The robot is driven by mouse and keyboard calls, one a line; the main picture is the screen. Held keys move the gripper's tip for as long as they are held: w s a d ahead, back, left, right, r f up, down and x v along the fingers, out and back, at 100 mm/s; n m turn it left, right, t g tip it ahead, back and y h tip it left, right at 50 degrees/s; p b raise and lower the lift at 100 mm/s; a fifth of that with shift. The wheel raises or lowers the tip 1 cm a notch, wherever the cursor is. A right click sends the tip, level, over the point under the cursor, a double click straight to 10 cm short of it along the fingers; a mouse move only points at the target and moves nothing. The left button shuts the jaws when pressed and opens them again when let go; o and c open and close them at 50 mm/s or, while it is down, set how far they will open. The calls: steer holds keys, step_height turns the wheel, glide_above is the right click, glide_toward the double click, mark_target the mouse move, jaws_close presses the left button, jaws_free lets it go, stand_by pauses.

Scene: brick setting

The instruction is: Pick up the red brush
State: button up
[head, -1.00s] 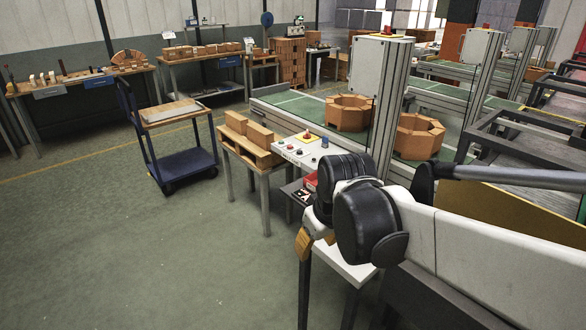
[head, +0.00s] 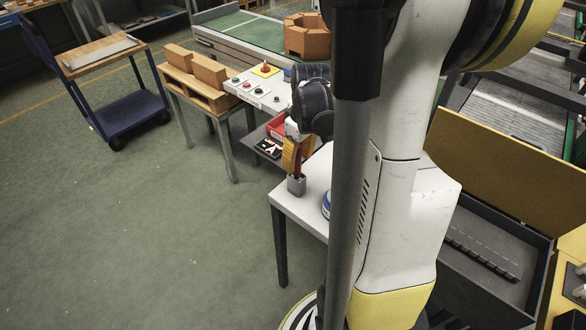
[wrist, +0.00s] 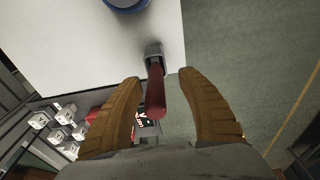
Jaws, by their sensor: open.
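The red brush (wrist: 155,92) shows in the wrist view as a dark red handle rising from a small grey holder (wrist: 153,48) at the edge of a white table (wrist: 85,40). In the head view the grey holder (head: 296,186) stands on the near left corner of the white table (head: 313,190), with a bit of the red handle (head: 298,168) above it. My gripper (wrist: 160,77) is open, with one orange-brown finger on each side of the handle and gaps between. In the head view my gripper (head: 292,158) is just above the holder. The brush's lower end is hidden.
A blue round thing (wrist: 126,3) sits on the table by the holder. Behind are a control panel (head: 258,92) with buttons and a wooden stand with bricks (head: 210,72). A blue trolley (head: 128,103) stands at left. The floor in front is clear.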

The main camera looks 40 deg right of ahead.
steer(key=f+b, duration=0.1)
steer(key=w+f+b, duration=0.1)
steer(key=f, duration=0.1)
steer(key=f+b, duration=0.1)
steer(key=f, duration=0.1)
steer(key=shift+w+d+f, duration=0.15)
steer(key=shift+w+d, duration=0.1)
steer(key=shift+d, duration=0.1)
steer(key=shift+c, duration=0.5)
jaws_close()
